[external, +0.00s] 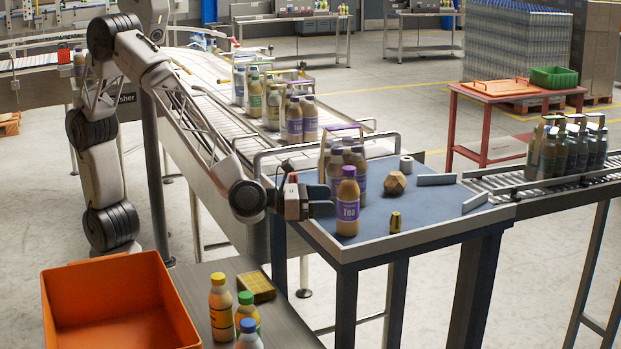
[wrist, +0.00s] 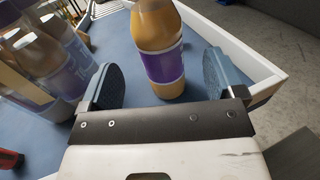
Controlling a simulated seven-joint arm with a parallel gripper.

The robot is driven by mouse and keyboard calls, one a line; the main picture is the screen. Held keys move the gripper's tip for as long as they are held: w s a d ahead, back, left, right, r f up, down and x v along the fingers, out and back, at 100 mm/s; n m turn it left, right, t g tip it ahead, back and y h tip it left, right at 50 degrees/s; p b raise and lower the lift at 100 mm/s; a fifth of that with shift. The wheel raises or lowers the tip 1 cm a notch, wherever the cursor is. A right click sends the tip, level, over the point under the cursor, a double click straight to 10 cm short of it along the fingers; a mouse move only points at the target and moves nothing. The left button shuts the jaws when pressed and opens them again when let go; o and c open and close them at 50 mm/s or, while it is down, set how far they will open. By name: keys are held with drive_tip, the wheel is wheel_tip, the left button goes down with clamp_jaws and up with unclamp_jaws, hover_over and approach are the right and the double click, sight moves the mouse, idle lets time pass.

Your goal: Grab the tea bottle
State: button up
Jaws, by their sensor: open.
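The tea bottle (external: 347,203) stands upright on the blue table top near its left front corner. It has a purple cap and a purple label reading "Tea". In the wrist view the tea bottle (wrist: 162,50) stands just ahead of the opening between my fingers, its cap cut off by the top edge. My gripper (external: 322,203) is at the left of the bottle, low over the table edge. In the wrist view my gripper (wrist: 160,82) is open, with one blue-grey finger pad on each side of the bottle's front.
A carrier of bottles (external: 356,158) stands close behind the tea bottle and shows at left in the wrist view (wrist: 40,65). A wooden polyhedron (external: 395,183), a white roll (external: 406,165) and a small yellow-black object (external: 395,222) lie to the right. A raised rim (wrist: 250,62) borders the table.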

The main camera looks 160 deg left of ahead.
sight(348, 168)
drive_tip(key=shift+w+a, duration=0.15)
drive_tip(key=shift+a, duration=0.15)
drive_tip(key=shift+a, duration=0.1)
drive_tip(key=shift+x, duration=2.5)
drive_tip(key=c, duration=1.2)
drive_tip(key=shift+r, duration=0.15)
drive_tip(key=shift+r, duration=4.9)
